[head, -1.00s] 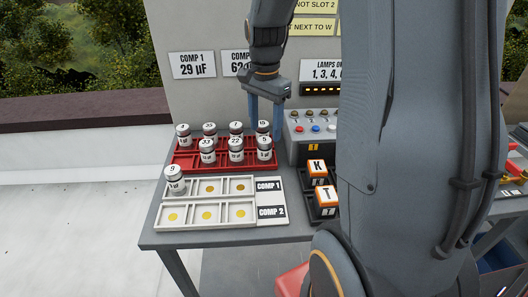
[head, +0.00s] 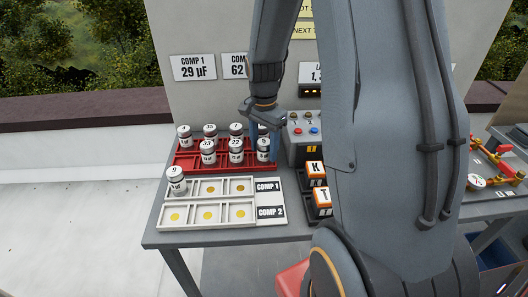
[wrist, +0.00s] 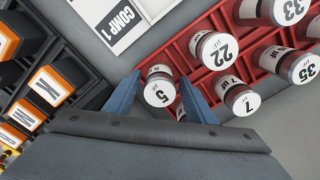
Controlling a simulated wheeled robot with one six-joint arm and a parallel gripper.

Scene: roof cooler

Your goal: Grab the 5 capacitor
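The 5 capacitor (head: 263,149), a white-topped cylinder with a dark red band, stands at the right end of the front row of the red rack (head: 186,168). In the wrist view the 5 capacitor (wrist: 158,93) shows between the two blue fingers of my gripper (wrist: 158,98), with gaps on both sides. My gripper (head: 264,142) is open and comes down from above at the rack's right end.
The 22 (head: 236,150) and 7 (head: 236,131) capacitors stand close to the left. A white tray (head: 228,225) in front holds the 9 capacitor (head: 176,181). A grey button box (head: 303,150) and lettered blocks K (head: 315,172) and T (head: 322,200) stand to the right.

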